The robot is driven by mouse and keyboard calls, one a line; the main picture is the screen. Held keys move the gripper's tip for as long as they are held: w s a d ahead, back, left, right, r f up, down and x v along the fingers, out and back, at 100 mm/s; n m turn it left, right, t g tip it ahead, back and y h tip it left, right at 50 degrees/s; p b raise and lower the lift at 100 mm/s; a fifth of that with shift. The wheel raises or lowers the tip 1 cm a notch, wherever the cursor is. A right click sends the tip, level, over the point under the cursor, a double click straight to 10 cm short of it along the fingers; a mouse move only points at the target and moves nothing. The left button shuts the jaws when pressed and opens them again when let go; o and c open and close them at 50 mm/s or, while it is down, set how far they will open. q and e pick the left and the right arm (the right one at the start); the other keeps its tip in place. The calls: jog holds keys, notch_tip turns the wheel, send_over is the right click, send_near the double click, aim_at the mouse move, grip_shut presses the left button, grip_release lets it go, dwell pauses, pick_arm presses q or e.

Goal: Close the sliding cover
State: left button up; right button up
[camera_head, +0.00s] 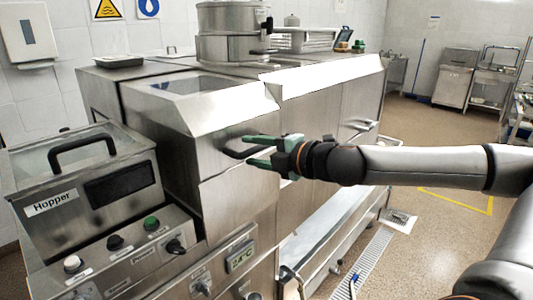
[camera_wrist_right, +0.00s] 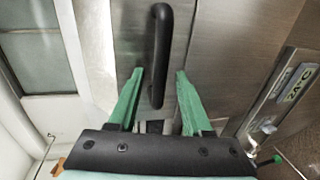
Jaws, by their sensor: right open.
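The sliding cover seems to be the steel front panel (camera_head: 217,165) with a black bar handle (camera_head: 231,152), on the long steel machine. My right gripper (camera_head: 250,150) reaches in from the right with its green fingers open at this handle. In the right wrist view the handle (camera_wrist_right: 161,45) runs up and down the steel panel (camera_wrist_right: 215,50). Its lower end lies between the two open fingertips of my right gripper (camera_wrist_right: 159,72), with a gap on each side. Contact cannot be told. My left gripper is out of view.
The hopper box (camera_head: 85,175) with a black handle stands at the left, above a row of knobs (camera_head: 115,242). A second handle (camera_head: 360,127) is on the machine front further right. A temperature display (camera_head: 241,256) sits below. The floor (camera_head: 425,160) at right is open.

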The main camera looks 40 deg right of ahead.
jog(key=shift+s+d+b, duration=0.1)
jog(key=shift+s+b, duration=0.3)
jog(key=shift+s, duration=0.2)
jog(key=b+v, duration=0.2)
jog(key=v, duration=0.9)
